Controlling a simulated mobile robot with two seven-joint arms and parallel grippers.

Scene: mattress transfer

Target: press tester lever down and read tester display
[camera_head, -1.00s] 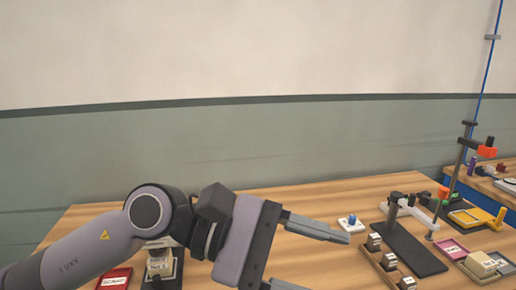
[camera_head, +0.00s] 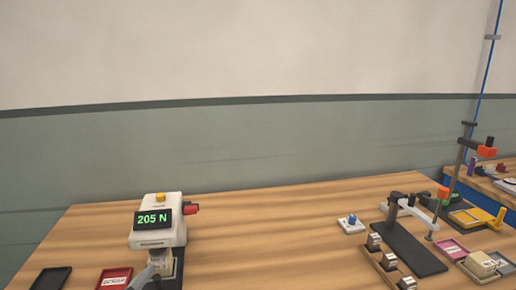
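The tester (camera_head: 158,228) stands upright at the left of the wooden table, with a white head and a yellow knob on top. Its black display (camera_head: 153,219) reads "205 N" in green. A red-tipped lever (camera_head: 191,209) sticks out from the right side of the head. A small pale block (camera_head: 160,262) sits under the head, partly hidden by a grey part in front of it.
A red tray (camera_head: 114,279) and a black tray (camera_head: 50,280) lie left of the tester. A wooden rack (camera_head: 380,262) with several small blocks, a black-based fixture (camera_head: 419,256) and a blue-knobbed white piece (camera_head: 350,224) are at the right. The table's middle is clear.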

